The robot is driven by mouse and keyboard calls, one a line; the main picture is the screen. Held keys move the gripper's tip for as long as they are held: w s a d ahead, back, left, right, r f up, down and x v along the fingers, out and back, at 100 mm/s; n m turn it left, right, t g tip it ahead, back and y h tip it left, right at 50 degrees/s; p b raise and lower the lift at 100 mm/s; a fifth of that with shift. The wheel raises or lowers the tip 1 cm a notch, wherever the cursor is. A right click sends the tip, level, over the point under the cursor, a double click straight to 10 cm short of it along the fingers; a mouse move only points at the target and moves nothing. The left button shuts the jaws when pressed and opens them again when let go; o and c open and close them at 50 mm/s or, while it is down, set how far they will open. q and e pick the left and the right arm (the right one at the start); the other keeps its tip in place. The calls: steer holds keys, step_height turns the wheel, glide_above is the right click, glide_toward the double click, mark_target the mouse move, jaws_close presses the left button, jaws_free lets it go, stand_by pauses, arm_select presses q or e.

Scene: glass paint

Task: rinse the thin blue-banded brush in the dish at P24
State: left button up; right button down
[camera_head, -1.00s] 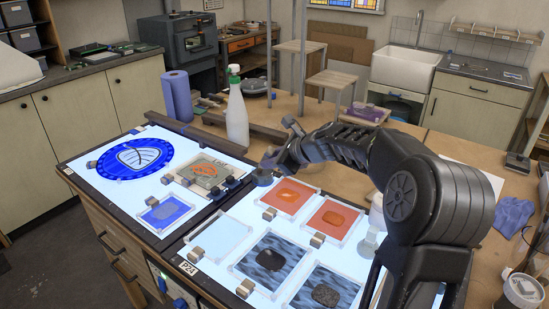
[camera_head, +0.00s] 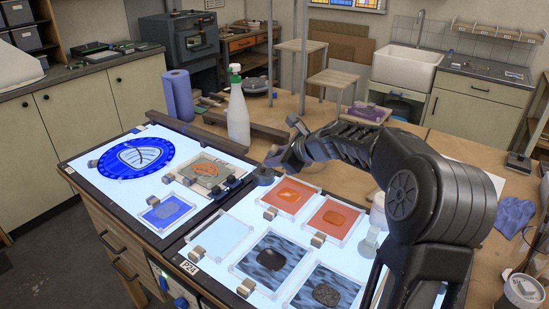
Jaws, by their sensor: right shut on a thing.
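My right gripper (camera_head: 277,158) reaches in from the right over the far edge of the lit light table. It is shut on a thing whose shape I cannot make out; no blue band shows. A small dark round dish (camera_head: 263,176) stands just below and left of the fingertips, on the light table's far edge. The P24 label (camera_head: 187,267) is on the front edge of this table, near a clear square glass tile (camera_head: 222,235). I cannot tell which vessel is the P24 dish. My left gripper is not in view.
A white spray bottle (camera_head: 238,115) and a blue paper roll (camera_head: 178,95) stand behind the light tables. Orange tiles (camera_head: 287,196) and dark patterned tiles (camera_head: 271,258) lie on the lit surface. A jar (camera_head: 522,289) stands at lower right. Blue gloves (camera_head: 514,215) lie at right.

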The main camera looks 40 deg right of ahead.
steer(key=shift+s+a+r+p, duration=0.15)
steer(key=shift+s+r+p, duration=0.45)
steer(key=shift+r, duration=0.25)
steer(key=shift+s+a+r+p, duration=0.1)
steer(key=shift+s+r+p, duration=0.5)
steer(key=shift+r, duration=0.2)
steer(key=shift+w, duration=0.1)
step_height(320, 180, up, 5)
steer(key=p, duration=0.4)
steer(key=shift+f, duration=0.2)
